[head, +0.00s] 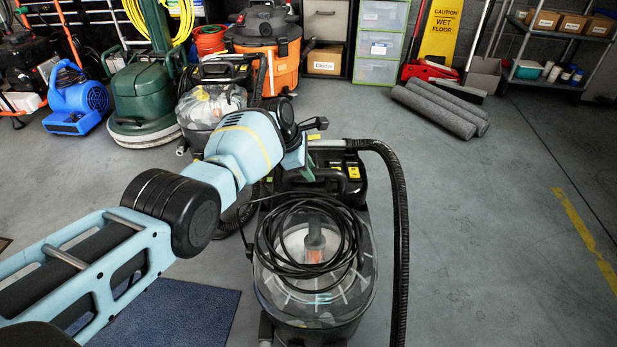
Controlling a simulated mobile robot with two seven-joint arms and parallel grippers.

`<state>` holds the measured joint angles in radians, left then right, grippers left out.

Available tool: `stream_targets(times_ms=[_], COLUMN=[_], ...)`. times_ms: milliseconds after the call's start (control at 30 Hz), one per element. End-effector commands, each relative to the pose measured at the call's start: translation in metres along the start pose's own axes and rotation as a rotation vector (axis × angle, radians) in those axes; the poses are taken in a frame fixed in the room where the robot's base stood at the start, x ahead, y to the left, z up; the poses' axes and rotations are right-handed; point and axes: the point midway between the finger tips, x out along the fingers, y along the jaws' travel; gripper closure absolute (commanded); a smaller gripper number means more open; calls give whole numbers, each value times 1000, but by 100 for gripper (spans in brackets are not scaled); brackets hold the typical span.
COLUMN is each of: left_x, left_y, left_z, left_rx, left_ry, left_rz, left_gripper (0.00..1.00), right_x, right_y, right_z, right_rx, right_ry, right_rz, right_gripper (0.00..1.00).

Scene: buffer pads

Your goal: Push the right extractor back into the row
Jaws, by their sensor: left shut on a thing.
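The right extractor (335,307) stands upright in front of me at centre, with a clear dome, a coiled black cord on top and a black hose on its right side. My left arm reaches in from the left. My left gripper (312,152) is shut on the black handle part at the back top of this extractor; the exact grip is partly hidden by the wrist. Another extractor (209,106) with a clear tank stands behind and to the left, partly hidden by my arm. My right gripper is not in view.
A green floor machine (143,95), a blue blower (77,108) and an orange vacuum (271,55) stand along the back. Rolled grey mats (440,108) lie at back right. A blue mat (190,315) lies at front left. The floor at right is clear.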

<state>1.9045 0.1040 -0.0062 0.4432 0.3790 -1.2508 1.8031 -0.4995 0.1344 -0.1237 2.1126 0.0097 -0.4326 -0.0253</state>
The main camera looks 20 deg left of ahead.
Motion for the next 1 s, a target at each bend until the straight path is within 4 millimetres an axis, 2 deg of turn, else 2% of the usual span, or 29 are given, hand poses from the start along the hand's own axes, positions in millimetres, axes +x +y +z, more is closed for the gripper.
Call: stream_targets(times_ms=[400,433,567,1000], left_x=[-1,-1,-1,-4], left_y=[3,3,2,2], left_z=[0,0,0,0], left_rx=[0,0,0,0], left_ry=[1,1,0,0], left_rz=[3,3,2,0], left_gripper=[100,74,57,55], right_x=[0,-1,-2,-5], right_y=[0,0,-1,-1], right_z=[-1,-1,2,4], right_rx=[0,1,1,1], right_ry=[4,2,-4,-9], right_rz=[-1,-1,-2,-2], right_gripper=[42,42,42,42])
